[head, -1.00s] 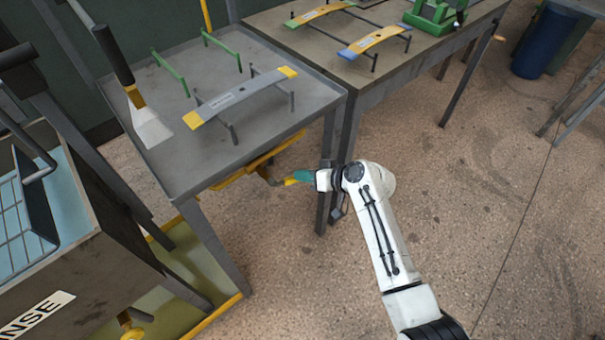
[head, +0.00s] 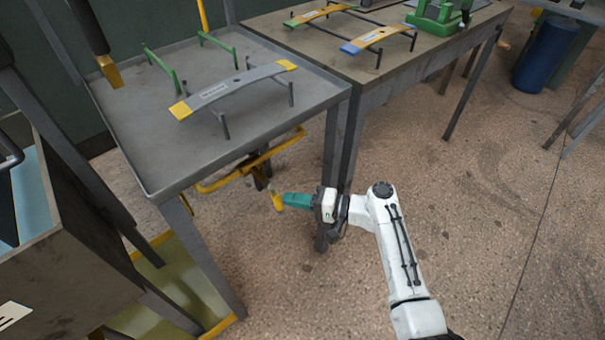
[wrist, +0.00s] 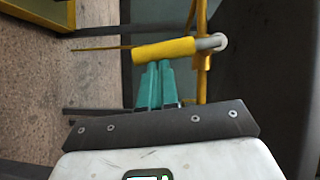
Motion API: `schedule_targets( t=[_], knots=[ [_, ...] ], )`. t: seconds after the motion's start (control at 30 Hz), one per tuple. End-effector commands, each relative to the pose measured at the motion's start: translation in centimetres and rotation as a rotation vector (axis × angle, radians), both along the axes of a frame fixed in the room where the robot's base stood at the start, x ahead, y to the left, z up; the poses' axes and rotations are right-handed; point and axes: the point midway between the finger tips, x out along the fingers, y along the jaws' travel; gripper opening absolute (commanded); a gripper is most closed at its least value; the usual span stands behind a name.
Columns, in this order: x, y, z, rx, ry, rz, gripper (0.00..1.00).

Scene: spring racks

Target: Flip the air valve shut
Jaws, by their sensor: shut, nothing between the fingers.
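The air valve's yellow lever (head: 277,201) is under the near side of the grey rack table. In the head view it slants downward from the dark valve body (head: 261,175). In the wrist view the lever (wrist: 165,50) lies across the picture, with its grey stem and round end (wrist: 213,42) at the right. My gripper (head: 286,200) has teal fingers and is shut with nothing between them. In the wrist view its fingertips (wrist: 158,64) are right at the lever's side, touching or nearly so. The contact itself is hard to tell.
The grey table (head: 165,150) carries a grey spring with yellow ends (head: 240,85) and green stands. A yellow rail (head: 235,180) runs below it. Table legs (head: 335,140) stand close beside my wrist. A wooden-topped table (head: 300,45) is behind.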

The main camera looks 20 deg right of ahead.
Motion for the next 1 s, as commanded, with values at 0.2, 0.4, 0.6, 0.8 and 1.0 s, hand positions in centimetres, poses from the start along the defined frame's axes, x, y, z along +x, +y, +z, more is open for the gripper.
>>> schedule_targets(
  t=[0.2,0.4,0.6,0.8,1.0],
  knots=[
    [-0.3,0.8,-0.6,0.060,0.019,0.002,0.00],
    [-0.4,1.2,-0.7,0.058,0.018,0.001,0.00],
    [-0.5,1.4,-0.8,0.057,0.019,0.002,0.00],
    [-0.5,1.4,-0.8,0.056,0.020,0.004,0.00],
    [-0.5,1.5,-0.9,0.055,0.021,0.005,0.00]
  ],
)
